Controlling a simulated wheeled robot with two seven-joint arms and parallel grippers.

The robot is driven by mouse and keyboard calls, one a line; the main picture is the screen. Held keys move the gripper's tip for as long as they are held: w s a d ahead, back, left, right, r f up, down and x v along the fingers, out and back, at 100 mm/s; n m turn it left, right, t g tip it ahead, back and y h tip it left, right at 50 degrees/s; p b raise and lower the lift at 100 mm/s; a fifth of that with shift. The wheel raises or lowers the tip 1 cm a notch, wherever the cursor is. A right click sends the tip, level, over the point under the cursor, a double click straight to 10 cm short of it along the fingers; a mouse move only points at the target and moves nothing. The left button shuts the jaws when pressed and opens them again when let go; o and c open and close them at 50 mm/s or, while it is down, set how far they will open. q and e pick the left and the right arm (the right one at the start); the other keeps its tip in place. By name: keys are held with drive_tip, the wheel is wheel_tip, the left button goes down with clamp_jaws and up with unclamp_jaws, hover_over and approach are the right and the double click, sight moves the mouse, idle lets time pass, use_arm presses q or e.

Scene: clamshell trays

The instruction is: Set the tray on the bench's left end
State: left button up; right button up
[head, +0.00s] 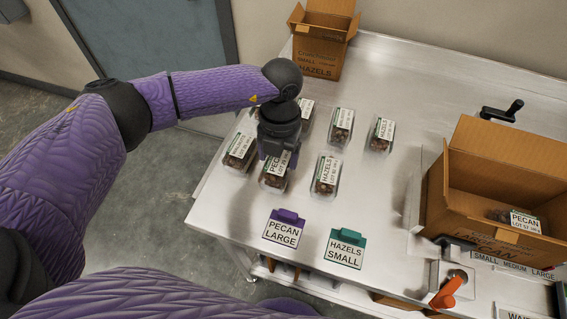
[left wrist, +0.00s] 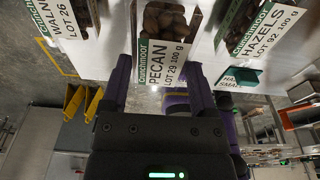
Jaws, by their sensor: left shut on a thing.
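My left gripper (head: 279,155) is over the bench (head: 225,205), towards its left end, shut on a clear clamshell tray labelled PECAN (head: 272,182). In the left wrist view the PECAN tray (left wrist: 163,50), lot 29, 100 g, with brown nuts, sits between the two purple fingers of the gripper (left wrist: 161,75). I cannot tell whether the tray touches the bench. A WALNUT tray (head: 239,152) is to its left and a HAZELS tray (head: 326,175) to its right. My right gripper is not in view.
Several more trays (head: 341,127) stand behind. A purple PECAN LARGE sign (head: 284,229) and a green HAZELS SMALL sign (head: 345,248) stand in front. An open carton (head: 490,190) holding a PECAN tray (head: 520,221) is at right. Another carton (head: 322,45) is at the back.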

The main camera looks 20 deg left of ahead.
sight(278, 163)
use_arm(q)
wheel_tip(278, 163, down, 3)
drive_tip(key=shift+b, duration=0.35)
drive_tip(key=shift+r, duration=0.1)
drive_tip(key=o, duration=1.2)
drive_tip(key=shift+r, duration=0.15)
wheel_tip(278, 163, up, 12)
drive_tip(key=w+p, duration=0.1)
drive_tip(key=p, duration=0.1)
drive_tip(key=shift+w, duration=0.2)
